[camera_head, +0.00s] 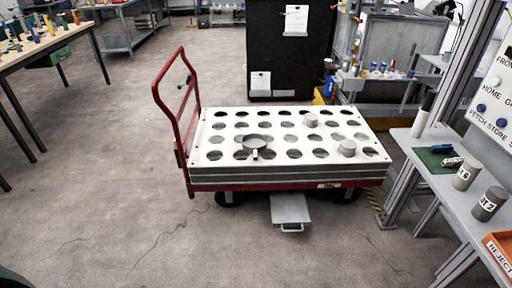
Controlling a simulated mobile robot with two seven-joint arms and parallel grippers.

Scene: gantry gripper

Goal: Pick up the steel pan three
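A round, shallow steel pan (257,141) with a short handle toward me lies on the white top plate of the red cart, over its holes. I cannot read a number on it. Two grey cylinders also sit on the plate, one toward the back (311,120) and one toward the front right (347,149). A flat grey tray with a front handle (290,209) is low at the cart's front edge. Neither of my grippers is in view.
The red-handled cart (170,125) stands mid-floor. At right, a bench (432,185) holds labelled grey cylinders (489,203), a green mat (434,159) and an orange reject bin (498,252). A black cabinet (290,60) stands behind. A wooden table (30,50) is far left. The front floor is clear.

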